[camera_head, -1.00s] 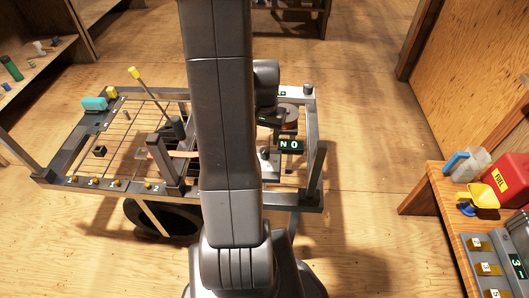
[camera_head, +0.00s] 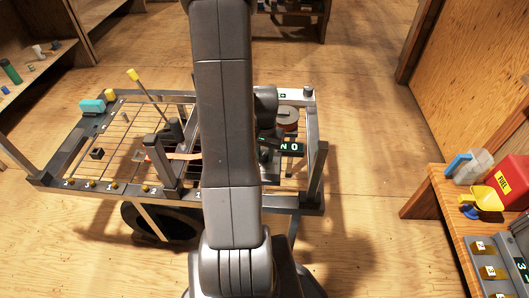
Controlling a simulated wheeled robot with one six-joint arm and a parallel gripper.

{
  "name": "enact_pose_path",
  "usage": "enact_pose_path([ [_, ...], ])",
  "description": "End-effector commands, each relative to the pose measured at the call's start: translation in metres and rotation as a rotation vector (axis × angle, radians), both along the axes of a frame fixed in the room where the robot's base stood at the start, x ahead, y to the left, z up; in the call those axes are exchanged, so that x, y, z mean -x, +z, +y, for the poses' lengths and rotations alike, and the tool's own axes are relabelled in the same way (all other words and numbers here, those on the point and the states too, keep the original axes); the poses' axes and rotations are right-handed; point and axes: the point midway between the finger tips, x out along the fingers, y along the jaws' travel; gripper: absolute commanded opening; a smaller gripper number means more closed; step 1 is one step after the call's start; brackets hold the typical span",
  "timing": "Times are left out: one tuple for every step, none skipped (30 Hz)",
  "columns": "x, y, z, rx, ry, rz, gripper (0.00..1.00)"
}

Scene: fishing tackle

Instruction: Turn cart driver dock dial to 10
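The cart (camera_head: 105,190) is a grey metal frame with a wire grid deck, standing in front of me. A small dark display (camera_head: 290,147) with pale green characters, seemingly "NO", is on its right part. A round reddish-brown thing with a grey top (camera_head: 288,118) sits just behind the display. I cannot make out which part is the driver dock dial. My arm (camera_head: 225,130) crosses the cart and hides its middle. My gripper is at the cart's right part, near the display's left end; its fingers are too hidden and dark to read.
A yellow-tipped rod (camera_head: 133,75) leans up from the cart's left part, and a teal block (camera_head: 93,106) lies on its left rim. At right a wooden bench (camera_head: 440,205) holds a red fuel can (camera_head: 505,182) and a jug (camera_head: 470,166). Floor between cart and bench is clear.

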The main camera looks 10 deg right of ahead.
Motion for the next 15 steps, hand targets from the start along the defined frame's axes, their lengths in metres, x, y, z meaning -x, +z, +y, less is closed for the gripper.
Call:
enact_pose_path([
  [0.0000, 0.0001, 0.0000, 0.000, 0.000, 0.000, 0.06],
  [-0.0001, 0.0001, 0.0000, 0.000, 0.000, 0.000, 0.06],
  [0.0000, 0.0001, -0.0001, 0.000, 0.000, 0.000, 0.06],
  [0.0000, 0.0002, -0.0001, 0.000, 0.001, 0.000, 0.06],
  [0.0000, 0.0002, -0.0001, 0.000, 0.003, 0.000, 0.06],
  [0.0000, 0.0002, -0.0001, 0.000, 0.006, 0.000, 0.06],
  [0.0000, 0.0002, -0.0001, 0.000, 0.010, 0.000, 0.06],
  [0.0000, 0.0002, -0.0001, 0.000, 0.016, 0.000, 0.06],
  [0.0000, 0.0002, -0.0001, 0.000, 0.026, 0.000, 0.06],
  [0.0000, 0.0002, -0.0001, 0.000, 0.035, 0.000, 0.06],
  [0.0000, 0.0002, -0.0001, 0.000, 0.045, 0.000, 0.06],
  [0.0000, 0.0002, -0.0001, 0.000, 0.063, 0.000, 0.06],
  [0.0000, 0.0002, -0.0001, 0.000, 0.077, 0.000, 0.06],
  [0.0000, 0.0002, -0.0001, 0.000, 0.095, 0.000, 0.06],
  [0.0000, 0.0003, -0.0001, 0.000, 0.119, 0.000, 0.06],
])
